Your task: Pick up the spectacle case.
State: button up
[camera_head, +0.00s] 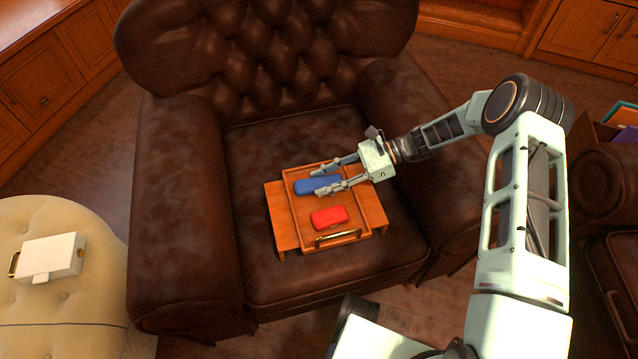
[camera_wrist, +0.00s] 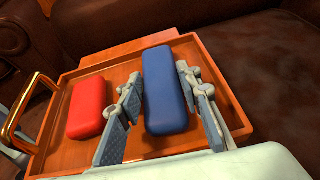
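A long blue case with rounded edges (camera_head: 307,186) lies in a shallow wooden tray (camera_head: 350,236) on the armchair's seat. It also shows in the wrist view (camera_wrist: 163,92). A shorter red case (camera_head: 330,217) lies in the same tray, nearer the brass handle; in the wrist view it is at left (camera_wrist: 87,107). I cannot tell from markings which is the spectacle case. My gripper (camera_head: 316,181) is open, with one finger on each side of the blue case. In the wrist view, the left finger stands between the two cases. Whether either finger touches the blue case is unclear.
The tray rests on a wooden board (camera_head: 283,227) on the brown leather armchair (camera_head: 180,180). Its padded arms and back rise around the seat. A cream ottoman (camera_head: 60,325) with a white box (camera_head: 52,257) stands at left. Another leather seat (camera_head: 605,190) is at right.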

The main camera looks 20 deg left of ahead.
jog(key=c, duration=0.4)
jog(key=shift+r, duration=0.1)
